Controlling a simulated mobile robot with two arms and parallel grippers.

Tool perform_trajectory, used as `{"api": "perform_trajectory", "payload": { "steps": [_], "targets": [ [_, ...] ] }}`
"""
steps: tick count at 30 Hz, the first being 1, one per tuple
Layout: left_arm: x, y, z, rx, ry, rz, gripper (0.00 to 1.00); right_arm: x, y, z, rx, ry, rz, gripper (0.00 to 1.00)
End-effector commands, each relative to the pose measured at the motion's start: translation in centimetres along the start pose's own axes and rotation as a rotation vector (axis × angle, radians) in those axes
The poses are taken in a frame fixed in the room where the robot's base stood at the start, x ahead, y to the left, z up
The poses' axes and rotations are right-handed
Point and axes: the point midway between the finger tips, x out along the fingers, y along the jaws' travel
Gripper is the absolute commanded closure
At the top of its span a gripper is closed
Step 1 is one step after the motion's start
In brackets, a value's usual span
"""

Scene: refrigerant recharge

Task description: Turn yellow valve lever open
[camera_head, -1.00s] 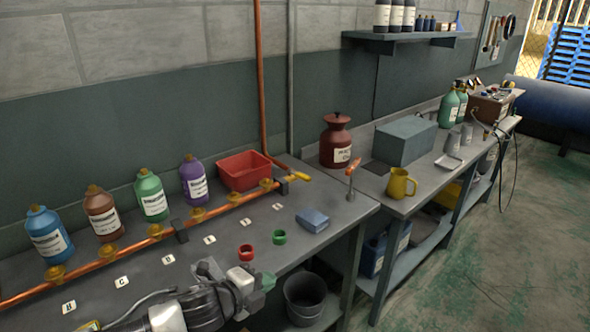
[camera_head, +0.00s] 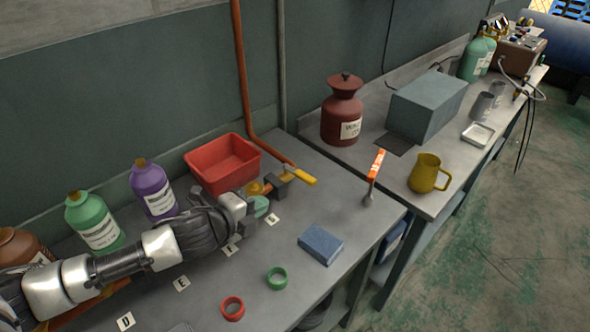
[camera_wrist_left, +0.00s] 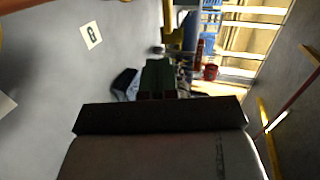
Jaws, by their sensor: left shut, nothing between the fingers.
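The yellow valve lever (camera_head: 303,176) sticks out to the right at the end of the copper pipe, beside a dark block (camera_head: 277,186) on the bench. My left arm reaches in from the left over the bench and covers much of the pipe. My left gripper (camera_head: 263,206) is shut and empty, a little left of and in front of the lever, apart from it. In the left wrist view, its dark green shut fingers (camera_wrist_left: 158,78) point away from the camera. I cannot tell for sure which yellow part there is the lever. My right gripper is not in view.
A red bin (camera_head: 222,165) stands behind the gripper. A blue block (camera_head: 320,244), a green ring (camera_head: 277,279) and a red ring (camera_head: 232,308) lie in front. Purple (camera_head: 153,190) and green (camera_head: 95,222) bottles stand left.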

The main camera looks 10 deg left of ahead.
Motion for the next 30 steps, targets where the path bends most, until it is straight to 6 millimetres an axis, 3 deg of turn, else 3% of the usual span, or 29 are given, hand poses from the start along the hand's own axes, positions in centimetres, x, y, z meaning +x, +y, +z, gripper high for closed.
{"api": "perform_trajectory", "payload": {
  "steps": [18, 24, 30],
  "targets": [
    [10.4, -0.5, 0.0, 0.0, -0.001, -0.001, 1.0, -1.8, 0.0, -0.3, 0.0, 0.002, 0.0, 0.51],
    [12.6, -1.1, 0.0, 0.0, 0.0, 0.0, 1.0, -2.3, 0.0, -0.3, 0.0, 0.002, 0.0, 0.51],
    [13.4, -1.2, 0.0, 0.001, 0.001, 0.001, 1.0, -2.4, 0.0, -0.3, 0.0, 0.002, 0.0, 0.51]
  ]
}}
